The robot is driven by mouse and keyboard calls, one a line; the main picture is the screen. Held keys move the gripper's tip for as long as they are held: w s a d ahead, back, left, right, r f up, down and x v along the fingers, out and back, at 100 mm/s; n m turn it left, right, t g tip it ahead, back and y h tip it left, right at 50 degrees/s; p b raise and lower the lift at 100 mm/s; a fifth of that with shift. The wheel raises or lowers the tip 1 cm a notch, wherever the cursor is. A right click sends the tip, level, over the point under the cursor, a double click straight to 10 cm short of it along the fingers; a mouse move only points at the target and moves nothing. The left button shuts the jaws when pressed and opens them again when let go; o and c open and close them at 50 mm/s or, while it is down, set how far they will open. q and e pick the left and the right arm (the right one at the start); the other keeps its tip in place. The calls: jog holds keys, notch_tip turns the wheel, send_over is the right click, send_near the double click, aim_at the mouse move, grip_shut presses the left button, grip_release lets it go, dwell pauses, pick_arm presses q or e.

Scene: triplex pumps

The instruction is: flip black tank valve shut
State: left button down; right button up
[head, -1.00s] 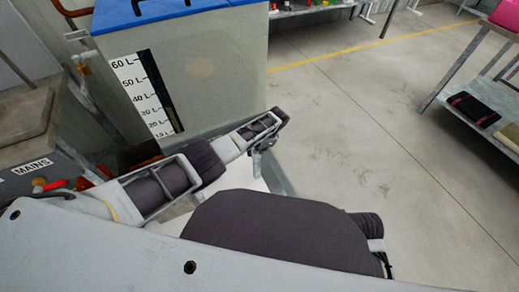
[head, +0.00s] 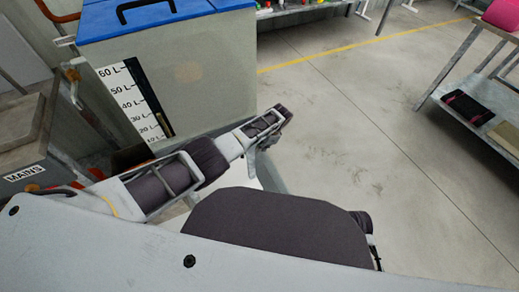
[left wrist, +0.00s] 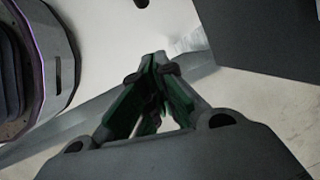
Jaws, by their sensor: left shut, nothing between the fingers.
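A pale, see-through tank (head: 215,75) with a blue lid and a litre scale (head: 133,102) stands at upper left in the head view. No black valve can be made out in either view. My left arm reaches in front of the tank's lower part. My left gripper (head: 252,164) hangs below the wrist, small and partly hidden, in front of the tank's lower right corner. In the left wrist view, its green-padded fingers (left wrist: 157,62) meet at the tips with nothing between them. My right gripper is not in view.
A box labelled MAINS (head: 24,172) and pipework (head: 75,85) are at the left. A metal shelf table (head: 460,75) with dark and tan items stands at the right. A bench with small coloured parts is at the back. The floor (head: 370,130) between is clear.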

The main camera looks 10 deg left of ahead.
pick_arm(q)
jog(key=w+d+r, duration=0.2)
jog(key=d+r, duration=0.2)
jog(key=r, duration=0.1)
jog(key=shift+d+r, duration=0.25)
jog(key=shift+r, duration=0.05)
jog(key=shift+r, duration=0.1)
dwell(0.5)
